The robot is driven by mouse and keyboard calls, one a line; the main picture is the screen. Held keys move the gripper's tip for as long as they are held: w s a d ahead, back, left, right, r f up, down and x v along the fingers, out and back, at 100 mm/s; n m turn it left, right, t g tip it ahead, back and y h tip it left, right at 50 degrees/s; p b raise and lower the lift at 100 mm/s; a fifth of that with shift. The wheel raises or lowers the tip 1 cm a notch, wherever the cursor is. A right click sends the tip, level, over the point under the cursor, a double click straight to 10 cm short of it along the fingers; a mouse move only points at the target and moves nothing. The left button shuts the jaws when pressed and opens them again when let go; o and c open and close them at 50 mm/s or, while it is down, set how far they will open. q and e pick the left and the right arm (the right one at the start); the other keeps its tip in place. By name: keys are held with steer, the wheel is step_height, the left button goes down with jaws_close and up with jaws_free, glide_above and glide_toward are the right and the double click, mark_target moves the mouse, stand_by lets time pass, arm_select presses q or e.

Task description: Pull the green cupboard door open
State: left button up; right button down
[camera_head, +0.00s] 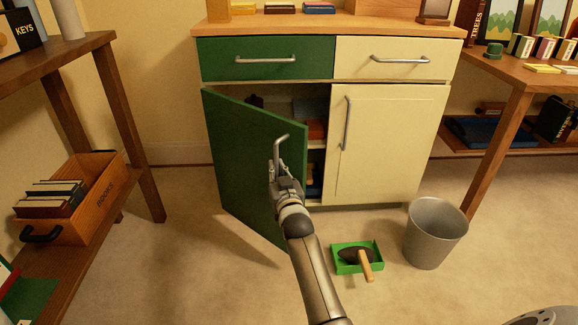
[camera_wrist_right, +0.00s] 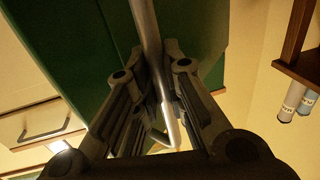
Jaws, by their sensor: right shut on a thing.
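The green cupboard door (camera_head: 243,160) is hinged on its left side and stands partly open, swung out from the cream and green cabinet. Its metal bar handle (camera_head: 279,144) is near the door's free edge. My right gripper (camera_head: 284,176) is at the lower part of this handle. In the right wrist view the handle (camera_wrist_right: 147,28) runs down between the two fingers, and the gripper (camera_wrist_right: 158,98) is shut on it. The green door (camera_wrist_right: 90,60) fills much of that view. Inside the opening, red and dark things (camera_head: 312,120) show on shelves. My left gripper is not in view.
A grey bin (camera_head: 436,232) and a green tray (camera_head: 343,268) with a wooden-handled brush (camera_head: 364,264) stand on the floor at the right. A wooden shelf unit (camera_head: 103,75) with a box of books (camera_head: 95,208) is at the left. Floor left of the door is clear.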

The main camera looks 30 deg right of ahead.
steer(key=shift+s+a, duration=0.2)
steer(key=shift+a, duration=0.6)
steer(key=c, duration=1.5)
jaws_free()
steer(key=shift+v, duration=3.7)
steer(key=shift+c, duration=0.3)
